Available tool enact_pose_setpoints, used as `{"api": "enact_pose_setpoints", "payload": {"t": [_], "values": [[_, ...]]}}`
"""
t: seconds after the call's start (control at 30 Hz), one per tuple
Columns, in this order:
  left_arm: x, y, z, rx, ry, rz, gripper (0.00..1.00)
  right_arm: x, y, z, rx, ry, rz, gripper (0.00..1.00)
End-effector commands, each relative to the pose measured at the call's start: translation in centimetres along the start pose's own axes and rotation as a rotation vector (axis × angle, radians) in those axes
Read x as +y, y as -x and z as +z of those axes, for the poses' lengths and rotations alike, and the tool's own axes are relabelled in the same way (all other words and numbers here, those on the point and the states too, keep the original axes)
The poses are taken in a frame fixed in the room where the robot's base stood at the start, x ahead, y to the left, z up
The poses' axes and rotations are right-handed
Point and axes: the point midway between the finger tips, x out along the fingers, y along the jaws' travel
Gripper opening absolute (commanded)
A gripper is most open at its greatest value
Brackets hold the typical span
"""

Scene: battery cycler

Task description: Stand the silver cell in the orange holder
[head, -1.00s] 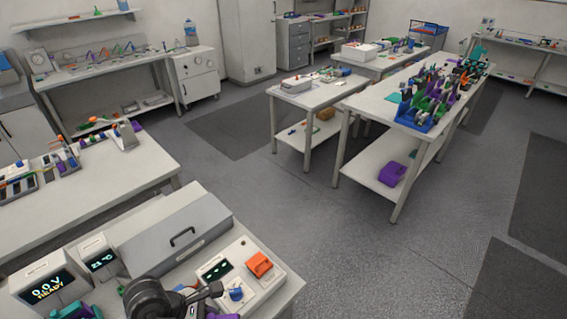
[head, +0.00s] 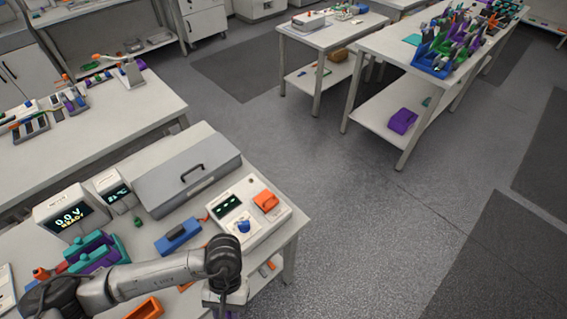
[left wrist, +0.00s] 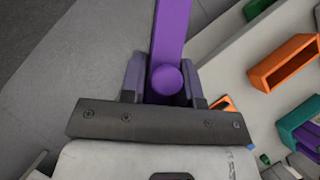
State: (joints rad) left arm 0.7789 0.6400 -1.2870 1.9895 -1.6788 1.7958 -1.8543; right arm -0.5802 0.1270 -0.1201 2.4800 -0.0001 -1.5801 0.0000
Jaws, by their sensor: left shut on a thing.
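My left gripper (left wrist: 164,72) is shut on a purple piece (left wrist: 168,30), a long bar with a round knob near its base. In the head view my left gripper (head: 224,293) points down at the bottom edge, in front of the bench, its fingertips barely visible. An open orange holder (head: 146,308) lies on the bench left of it. It also shows in the left wrist view (left wrist: 285,62), apart from the gripper, at the upper right. I cannot make out a silver cell in either view. My right gripper is not in view.
On the bench stand a grey lidded case (head: 188,172), a white control unit (head: 246,222) with an orange block (head: 266,200), a blue piece (head: 178,235), a teal and purple rack (head: 96,252) and two displays. Open floor lies to the right.

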Motion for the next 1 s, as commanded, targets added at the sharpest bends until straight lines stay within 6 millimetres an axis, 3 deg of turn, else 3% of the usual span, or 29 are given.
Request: {"api": "enact_pose_setpoints", "payload": {"t": [0.27,0.43,0.6,0.8,0.9,1.0], "values": [[-3.7,7.2,-3.7,0.011,0.02,0.009,0.0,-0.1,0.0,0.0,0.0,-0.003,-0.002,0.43],[-5.7,13.3,-5.0,0.01,0.022,0.015,0.0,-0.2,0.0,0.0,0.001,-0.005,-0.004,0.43],[-6.6,19.3,-5.0,0.008,0.023,0.018,0.0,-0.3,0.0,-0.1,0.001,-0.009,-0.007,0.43],[-6.9,25.1,-4.2,0.006,0.026,0.021,0.0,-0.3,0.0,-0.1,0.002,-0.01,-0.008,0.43],[-6.9,27.6,-3.6,0.007,0.026,0.021,0.0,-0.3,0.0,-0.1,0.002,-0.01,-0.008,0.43],[-6.8,28.5,-2.2,-0.006,0.02,0.018,0.0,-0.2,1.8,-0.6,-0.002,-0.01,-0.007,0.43]]}}
